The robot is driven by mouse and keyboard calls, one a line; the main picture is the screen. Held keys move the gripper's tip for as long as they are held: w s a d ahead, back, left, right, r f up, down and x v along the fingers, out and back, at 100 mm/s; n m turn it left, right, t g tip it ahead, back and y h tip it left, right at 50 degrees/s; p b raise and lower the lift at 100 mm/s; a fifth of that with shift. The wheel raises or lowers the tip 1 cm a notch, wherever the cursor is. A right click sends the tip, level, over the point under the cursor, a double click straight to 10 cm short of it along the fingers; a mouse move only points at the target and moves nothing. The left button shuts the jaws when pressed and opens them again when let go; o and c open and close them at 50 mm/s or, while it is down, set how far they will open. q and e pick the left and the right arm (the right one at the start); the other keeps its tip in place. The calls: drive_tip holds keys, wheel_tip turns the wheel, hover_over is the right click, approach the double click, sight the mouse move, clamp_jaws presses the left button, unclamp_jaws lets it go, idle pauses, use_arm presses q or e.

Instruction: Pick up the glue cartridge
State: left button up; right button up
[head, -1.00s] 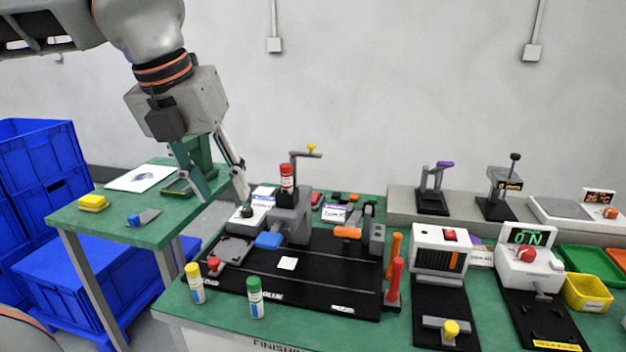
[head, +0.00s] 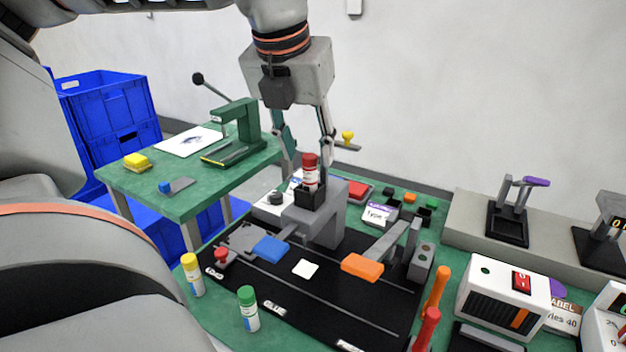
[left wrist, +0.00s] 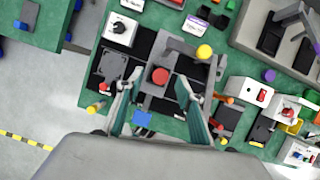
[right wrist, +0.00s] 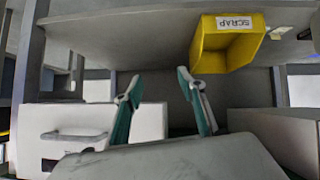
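A white cartridge with a red cap (head: 310,163) stands upright in a dark holder on the grey stand (head: 318,222). Its red cap (left wrist: 160,76) also shows from above in the left wrist view. My left gripper (head: 307,150) points down over it, open, with a finger on either side of the cap in the picture; contact is not visible. Similar bottles with a yellow cap (head: 192,274) and a green cap (head: 248,308) stand on the bench front. I cannot tell by label which is the glue cartridge. My right gripper (right wrist: 160,77) is open and empty, away from the bench.
An orange-handled lever (head: 362,267) and a blue block (head: 270,248) flank the stand. A yellow knob on an arm (head: 347,137) is close behind my left gripper. A yellow scrap bin (right wrist: 228,48) is in the right wrist view.

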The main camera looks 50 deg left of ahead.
sight(308, 158)
use_arm(q)
drive_tip(key=x, duration=0.4)
drive_tip(key=shift+s+d, duration=0.15)
drive_tip(key=shift+s, duration=0.15)
drive_tip(key=shift+w+f, duration=0.15)
drive_tip(key=shift+f, duration=0.1)
clamp_jaws()
